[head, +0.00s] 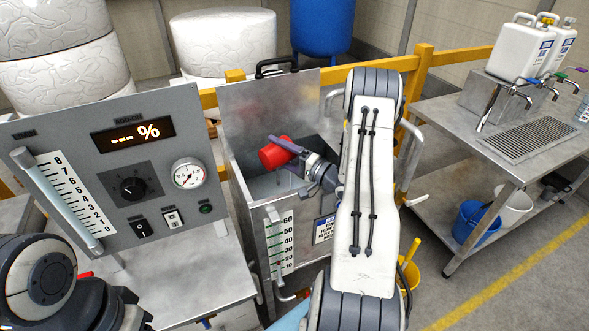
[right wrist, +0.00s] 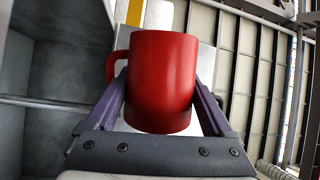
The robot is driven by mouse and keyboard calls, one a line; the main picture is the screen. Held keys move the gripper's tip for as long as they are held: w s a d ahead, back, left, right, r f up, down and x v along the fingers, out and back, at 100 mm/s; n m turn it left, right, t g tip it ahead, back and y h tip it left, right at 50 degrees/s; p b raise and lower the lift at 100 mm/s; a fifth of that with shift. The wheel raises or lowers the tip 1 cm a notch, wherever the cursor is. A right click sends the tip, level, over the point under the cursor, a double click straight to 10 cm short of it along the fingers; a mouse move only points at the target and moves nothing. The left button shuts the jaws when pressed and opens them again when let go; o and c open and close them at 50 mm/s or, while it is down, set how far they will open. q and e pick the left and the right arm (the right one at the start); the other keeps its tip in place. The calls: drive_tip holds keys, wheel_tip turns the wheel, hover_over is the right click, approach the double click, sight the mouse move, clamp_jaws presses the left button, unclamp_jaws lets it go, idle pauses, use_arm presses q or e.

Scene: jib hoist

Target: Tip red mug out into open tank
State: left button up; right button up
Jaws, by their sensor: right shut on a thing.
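The red mug (head: 276,154) is held over the open metal tank (head: 246,206) in the head view, lying tilted on its side. My right gripper (head: 290,147) is shut on it. In the right wrist view the mug (right wrist: 162,82) fills the space between the two purple fingers of the gripper (right wrist: 162,105), with its handle at the left. The tank's lid (head: 268,98) stands raised at the back, and a level scale is on the front. Whether anything is in the mug cannot be seen. My left arm shows at the lower left, but its gripper is not in view.
A control panel (head: 120,180) with a dial and gauge stands left of the tank. A yellow rail (head: 340,74) runs behind. A steel bench (head: 455,106) with taps and white canisters (head: 520,45) is at the right, with a blue bucket (head: 474,224) below.

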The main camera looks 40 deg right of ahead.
drive_tip(key=shift+d+r+m+t+p, duration=0.25)
drive_tip(key=shift+m+p, duration=0.15)
drive_tip(key=shift+m, duration=0.3)
drive_tip(key=shift+d+r+m+t+p, duration=0.2)
drive_tip(key=shift+m+p, duration=0.2)
drive_tip(key=shift+m, duration=0.3)
drive_tip(key=shift+d+r+m+t+h+p, duration=0.1)
drive_tip(key=shift+d+m+t+h+p, duration=0.15)
drive_tip(key=shift+m, duration=0.45)
drive_tip(key=shift+d+r+m+t+h+p, duration=0.1)
drive_tip(key=shift+d+m+p, duration=0.15)
drive_tip(key=shift+m, duration=0.45)
idle(0.4)
idle(0.8)
